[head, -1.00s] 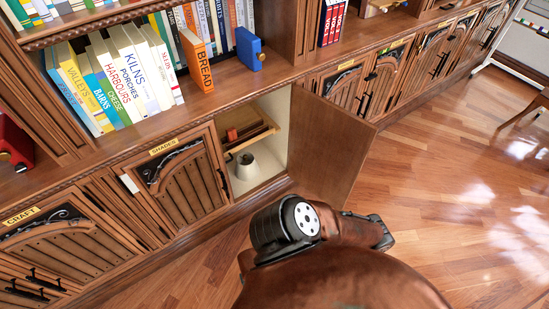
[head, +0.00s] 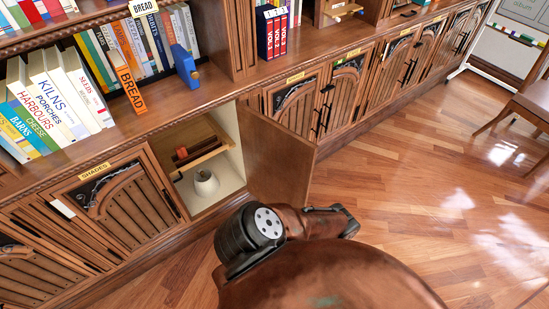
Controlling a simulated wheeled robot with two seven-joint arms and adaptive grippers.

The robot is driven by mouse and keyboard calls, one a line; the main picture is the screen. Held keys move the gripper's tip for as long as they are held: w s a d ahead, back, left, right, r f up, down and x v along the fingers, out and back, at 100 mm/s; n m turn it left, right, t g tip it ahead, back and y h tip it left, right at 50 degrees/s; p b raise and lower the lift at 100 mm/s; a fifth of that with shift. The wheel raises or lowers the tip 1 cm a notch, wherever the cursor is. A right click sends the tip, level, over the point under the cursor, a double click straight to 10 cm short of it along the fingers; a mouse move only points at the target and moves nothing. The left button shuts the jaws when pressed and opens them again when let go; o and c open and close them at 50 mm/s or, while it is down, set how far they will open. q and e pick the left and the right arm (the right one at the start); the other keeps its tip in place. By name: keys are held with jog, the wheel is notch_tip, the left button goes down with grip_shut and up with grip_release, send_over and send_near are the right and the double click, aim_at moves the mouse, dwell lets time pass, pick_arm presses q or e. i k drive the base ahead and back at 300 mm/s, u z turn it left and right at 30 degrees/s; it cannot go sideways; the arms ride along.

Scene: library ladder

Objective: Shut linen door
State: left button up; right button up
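An open wooden cabinet door (head: 280,158) stands out from the shelf base, hinged at the right side of a pale compartment (head: 228,150). No label on it is readable, but it is the only door I see standing open. My arm comes up from the bottom of the picture. A dark end piece, seemingly my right gripper (head: 347,222), shows just below and right of the door's lower outer corner. Its fingers are not clear, and I cannot tell whether it touches the door. My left gripper is not in view.
The compartment holds a white vase-like object (head: 206,183) and a small wooden shelf (head: 200,155) with reddish items. The closed SHADES door (head: 125,205) is to the left; more closed doors (head: 345,95) run right. Open floor (head: 420,190) lies right of the door; a chair (head: 520,105) stands far right.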

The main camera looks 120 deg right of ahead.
aim_at(279, 162)
jog(key=k, duration=2.2)
jog(key=z, duration=1.75)
jog(key=k, duration=0.45)
jog(key=z, duration=0.8)
jog(key=i, duration=0.6)
jog(key=u, duration=1.5)
